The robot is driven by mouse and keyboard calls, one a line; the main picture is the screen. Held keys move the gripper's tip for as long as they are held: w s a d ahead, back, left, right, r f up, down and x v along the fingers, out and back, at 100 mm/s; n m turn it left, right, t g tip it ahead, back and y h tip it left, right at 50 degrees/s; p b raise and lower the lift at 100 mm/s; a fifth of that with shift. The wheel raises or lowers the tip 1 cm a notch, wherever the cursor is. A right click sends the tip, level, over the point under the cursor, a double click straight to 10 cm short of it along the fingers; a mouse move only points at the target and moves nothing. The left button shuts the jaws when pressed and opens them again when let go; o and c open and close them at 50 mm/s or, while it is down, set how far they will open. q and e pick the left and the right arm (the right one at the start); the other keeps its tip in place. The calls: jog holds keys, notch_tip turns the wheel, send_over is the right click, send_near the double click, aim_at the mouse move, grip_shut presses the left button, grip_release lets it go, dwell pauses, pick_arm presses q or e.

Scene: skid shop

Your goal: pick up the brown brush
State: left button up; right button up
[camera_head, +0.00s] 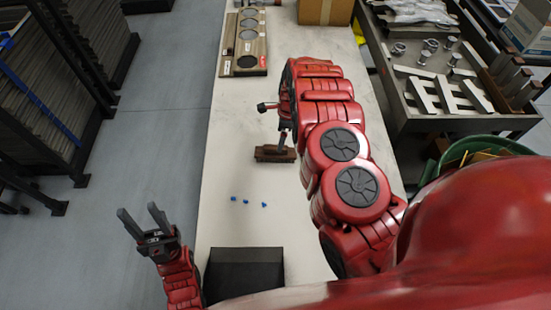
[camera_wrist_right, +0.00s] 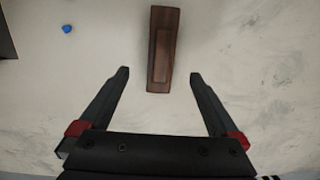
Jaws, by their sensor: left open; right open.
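The brown brush (camera_head: 275,154) lies on the pale tabletop, near the middle of the head view. In the right wrist view the brush (camera_wrist_right: 162,50) lies lengthwise ahead of the fingers, its near end roughly between the fingertips. My right gripper (camera_wrist_right: 158,75) is open and empty, with a finger to each side of the brush's line. In the head view my right gripper (camera_head: 285,139) is just behind the brush and partly hidden by it or by my arm; I cannot tell if it touches. My left gripper (camera_head: 143,218) is open and empty, left of the table's edge.
Several small blue pieces (camera_head: 248,202) lie on the table in front of the brush. A black box (camera_head: 243,272) sits at the near edge. A wooden board with round discs (camera_head: 243,58) and a cardboard box (camera_head: 325,12) stand at the back. A metal parts cart (camera_head: 425,118) is at right.

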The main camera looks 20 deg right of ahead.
aim_at(276, 147)
jog(key=f+b, duration=0.1)
jog(key=f, duration=0.2)
jog(key=a+f+b, duration=0.1)
jog(key=f+b, duration=0.2)
jog(key=f, duration=0.2)
jog(key=shift+w+a+f, duration=0.25)
jog(key=shift+w+f, duration=0.1)
jog(key=shift+w, duration=0.05)
jog(key=shift+r, duration=0.15)
jog(key=shift+c, duration=0.8)
grip_shut()
